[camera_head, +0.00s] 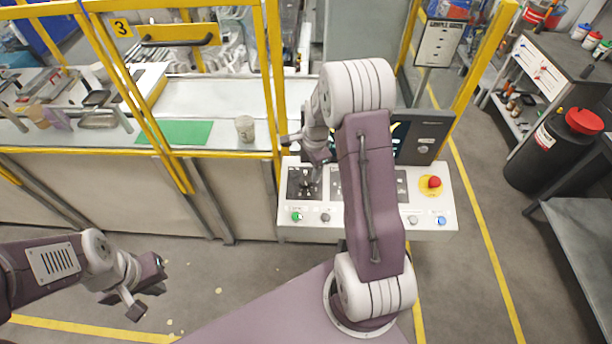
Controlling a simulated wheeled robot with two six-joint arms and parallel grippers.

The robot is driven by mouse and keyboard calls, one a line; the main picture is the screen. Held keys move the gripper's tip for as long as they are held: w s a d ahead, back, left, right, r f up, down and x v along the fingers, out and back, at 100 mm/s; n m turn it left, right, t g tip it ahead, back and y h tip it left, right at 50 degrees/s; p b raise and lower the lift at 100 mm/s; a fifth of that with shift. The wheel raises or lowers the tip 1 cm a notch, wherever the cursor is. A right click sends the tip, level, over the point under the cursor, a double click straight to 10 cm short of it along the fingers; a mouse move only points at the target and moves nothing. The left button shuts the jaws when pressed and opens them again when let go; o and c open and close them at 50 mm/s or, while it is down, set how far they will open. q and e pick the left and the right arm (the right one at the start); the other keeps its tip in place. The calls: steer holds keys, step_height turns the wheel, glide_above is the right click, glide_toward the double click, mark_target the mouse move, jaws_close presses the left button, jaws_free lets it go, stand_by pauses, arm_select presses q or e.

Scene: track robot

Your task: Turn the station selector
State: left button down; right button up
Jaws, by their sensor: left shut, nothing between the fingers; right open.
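A white control console (434,202) stands ahead of me. On its left part is a dark square plate (293,190) with a small knob or lever on it; I cannot tell for sure whether this is the station selector. My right gripper (305,152) is open just above that plate and partly covers it. Whether it touches the control cannot be told. My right arm hides the middle of the console. My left gripper (138,298) is shut and empty, low at the left over the floor, far from the console.
The console also has a red emergency button (434,182), a green button (296,216), a blue button (441,220) and a dark screen (424,138). A yellow guard frame (273,80) stands left of it. A black drum (550,150) stands at right.

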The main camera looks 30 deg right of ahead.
mark_target(305, 180)
steer(key=f, duration=0.1)
steer(key=f+p, duration=0.1)
steer(key=w+a+f, duration=0.1)
steer(key=shift+w+a+f, duration=0.1)
steer(key=shift+f, duration=0.2)
steer(key=f, duration=0.1)
steer(key=f+p, duration=0.1)
steer(key=f, duration=0.2)
steer(key=shift+w+d, duration=0.3)
steer(key=shift+d, duration=0.05)
steer(key=shift+d+f, duration=0.15)
steer(key=shift+f, duration=0.05)
steer(key=shift+a, duration=0.25)
steer(key=shift+c, duration=0.7)
steer(key=shift+w, duration=0.1)
steer(key=c, duration=0.5)
jaws_close()
arm_select(q)
steer(key=shift+w+a+r, duration=0.15)
steer(key=shift+a+r, duration=0.05)
steer(key=shift+r, duration=0.45)
steer(key=shift+w+a+r, duration=0.15)
steer(key=shift+r, duration=0.45)
